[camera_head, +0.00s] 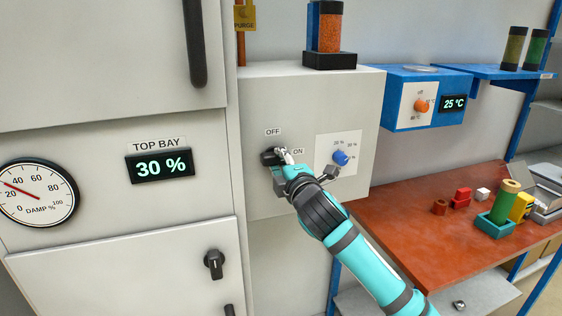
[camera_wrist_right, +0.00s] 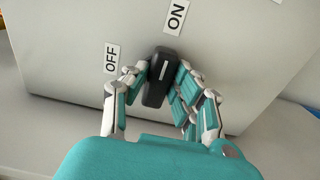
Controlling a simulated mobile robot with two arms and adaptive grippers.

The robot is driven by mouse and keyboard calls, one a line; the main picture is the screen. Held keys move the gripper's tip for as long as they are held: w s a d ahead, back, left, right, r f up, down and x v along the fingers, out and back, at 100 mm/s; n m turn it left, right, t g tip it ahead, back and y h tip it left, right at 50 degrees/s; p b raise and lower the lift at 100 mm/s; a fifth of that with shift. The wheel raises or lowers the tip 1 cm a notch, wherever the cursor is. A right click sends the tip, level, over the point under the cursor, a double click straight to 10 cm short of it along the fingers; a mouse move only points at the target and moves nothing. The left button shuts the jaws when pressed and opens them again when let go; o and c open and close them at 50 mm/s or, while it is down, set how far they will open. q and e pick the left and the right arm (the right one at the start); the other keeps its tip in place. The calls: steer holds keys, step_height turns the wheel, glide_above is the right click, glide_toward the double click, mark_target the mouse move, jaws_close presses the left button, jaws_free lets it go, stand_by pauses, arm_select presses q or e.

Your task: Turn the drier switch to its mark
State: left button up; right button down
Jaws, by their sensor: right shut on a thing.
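The drier switch is a black knob (camera_head: 268,157) on the front of the pale grey box, between the OFF label (camera_head: 273,132) and the ON label (camera_head: 298,151). My right gripper (camera_head: 281,157) is at the switch and hides part of it in the head view. In the right wrist view the fingers (camera_wrist_right: 160,90) are shut on the two sides of the black switch (camera_wrist_right: 157,80). Its white line points roughly toward the ON label (camera_wrist_right: 176,18), away from the OFF label (camera_wrist_right: 111,58). My left gripper is not in view.
A blue knob (camera_head: 341,158) sits on a white plate right of the switch. Left is a cabinet with a 30 % display (camera_head: 160,166) and a dial gauge (camera_head: 38,193). Right are a blue box with an orange knob (camera_head: 421,105) and a red-brown table (camera_head: 400,215) with small parts.

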stand_by(0.3)
steer(key=c, duration=1.1)
jaws_free()
steer(key=v, duration=1.2)
steer(key=shift+f, duration=0.1)
